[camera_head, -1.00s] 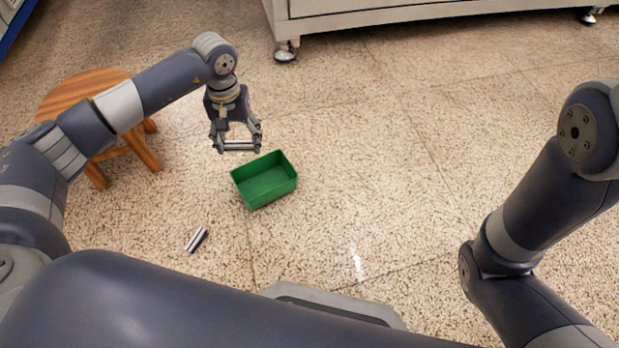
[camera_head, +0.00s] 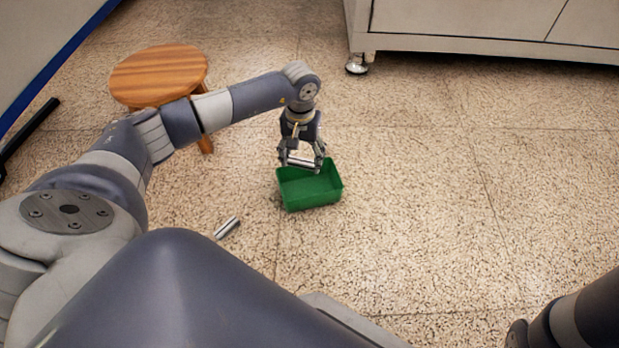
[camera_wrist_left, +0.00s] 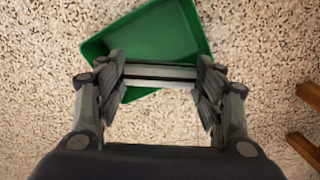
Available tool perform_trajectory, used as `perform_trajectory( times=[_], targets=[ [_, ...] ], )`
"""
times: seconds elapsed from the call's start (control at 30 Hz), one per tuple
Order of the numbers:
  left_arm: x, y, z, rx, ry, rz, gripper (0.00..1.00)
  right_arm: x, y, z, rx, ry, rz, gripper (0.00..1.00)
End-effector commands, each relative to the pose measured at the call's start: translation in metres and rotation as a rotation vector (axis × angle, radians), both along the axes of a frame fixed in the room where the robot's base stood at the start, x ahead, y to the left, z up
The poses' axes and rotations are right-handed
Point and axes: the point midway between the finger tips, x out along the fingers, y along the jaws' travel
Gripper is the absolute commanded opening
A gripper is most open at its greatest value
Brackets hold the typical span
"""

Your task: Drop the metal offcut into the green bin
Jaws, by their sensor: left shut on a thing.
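My left gripper (camera_head: 302,165) is shut on a metal offcut (camera_head: 303,163), a short silvery piece held crosswise between the fingers. The offcut (camera_wrist_left: 160,75) also spans the two fingers of the gripper (camera_wrist_left: 160,80) in the left wrist view. The green bin (camera_head: 312,198) stands open on the floor. In the head view the gripper is over the bin's back left part. In the left wrist view the bin (camera_wrist_left: 160,35) lies beyond the offcut, which overlaps the bin's near edge. My right gripper is not in view.
Another silvery metal piece (camera_head: 228,228) lies on the speckled floor left of the bin. A round wooden stool (camera_head: 158,75) stands at the back left; its legs (camera_wrist_left: 305,150) show in the wrist view. A pale cabinet (camera_head: 480,28) stands at the back right. Floor right of the bin is clear.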

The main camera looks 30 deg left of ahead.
Motion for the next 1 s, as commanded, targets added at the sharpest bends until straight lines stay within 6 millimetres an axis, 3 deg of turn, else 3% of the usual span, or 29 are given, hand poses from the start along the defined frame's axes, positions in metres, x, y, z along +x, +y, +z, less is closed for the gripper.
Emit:
perform_trajectory(
  times=[0.17, 0.2, 0.3, 0.73, 0.87, 1.0],
  targets=[
    [0.000, 0.000, 0.001, 0.000, 0.000, 0.000, 0.38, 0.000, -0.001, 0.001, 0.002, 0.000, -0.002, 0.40],
    [0.000, 0.000, 0.001, 0.000, 0.000, 0.000, 0.67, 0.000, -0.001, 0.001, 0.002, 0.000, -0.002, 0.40],
    [0.000, 0.000, 0.001, 0.000, 0.000, 0.000, 0.85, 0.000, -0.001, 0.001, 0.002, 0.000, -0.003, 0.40],
    [0.001, 0.000, 0.005, -0.001, -0.001, 0.000, 0.85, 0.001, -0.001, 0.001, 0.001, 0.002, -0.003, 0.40],
    [0.002, 0.000, 0.021, 0.000, -0.005, 0.000, 0.85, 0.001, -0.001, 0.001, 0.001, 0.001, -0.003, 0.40],
    [0.002, 0.000, 0.051, 0.001, -0.006, -0.001, 0.85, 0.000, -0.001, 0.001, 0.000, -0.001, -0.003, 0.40]
  ],
)
